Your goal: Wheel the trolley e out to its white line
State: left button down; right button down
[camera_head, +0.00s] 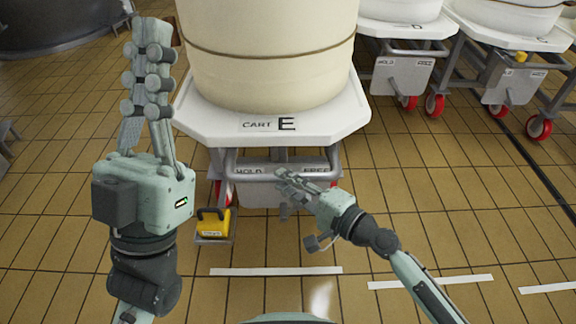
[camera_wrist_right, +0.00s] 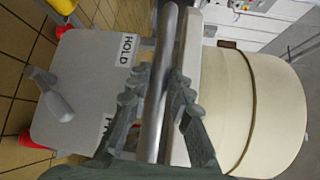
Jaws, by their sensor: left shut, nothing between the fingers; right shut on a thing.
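Trolley e (camera_head: 225,126) stands facing me, with "CART E" on its white top and a large cream vat on it. My right gripper (camera_head: 283,178) is shut around its front handle bar, which shows between the fingers in the right wrist view (camera_wrist_right: 165,60). Behind the bar is a grey plate (camera_wrist_right: 90,60) with HOLD and a partly hidden second label. A grey lever (camera_wrist_right: 57,100) sticks out from it. The white line (camera_head: 275,271) lies on the floor in front of the trolley. My left gripper (camera_head: 150,35) is shut and empty, raised at the left.
A yellow block with a black handle (camera_head: 213,223) sits on a small grey shelf at the trolley's lower left. Other trolleys, one marked D (camera_head: 405,26), stand at the right with red wheels. More white lines (camera_head: 430,282) lie to the right. The tiled floor in front is clear.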

jog(key=shift+s+a+f, duration=0.1)
jog(key=shift+s+f, duration=0.05)
jog(key=shift+s, duration=0.6)
jog(key=shift+s+a+f, duration=0.1)
jog(key=shift+s+f, duration=0.1)
jog(key=shift+s, duration=0.6)
jog(key=shift+s+a+f, duration=0.1)
jog(key=shift+s+f, duration=0.05)
jog(key=shift+s, duration=0.6)
jog(key=c, duration=1.4)
grip_release()
jog(key=shift+o, duration=0.2)
jog(key=shift+w+r, duration=0.1)
jog(key=shift+r, duration=0.15)
notch_tip(320, 180, up, 10)
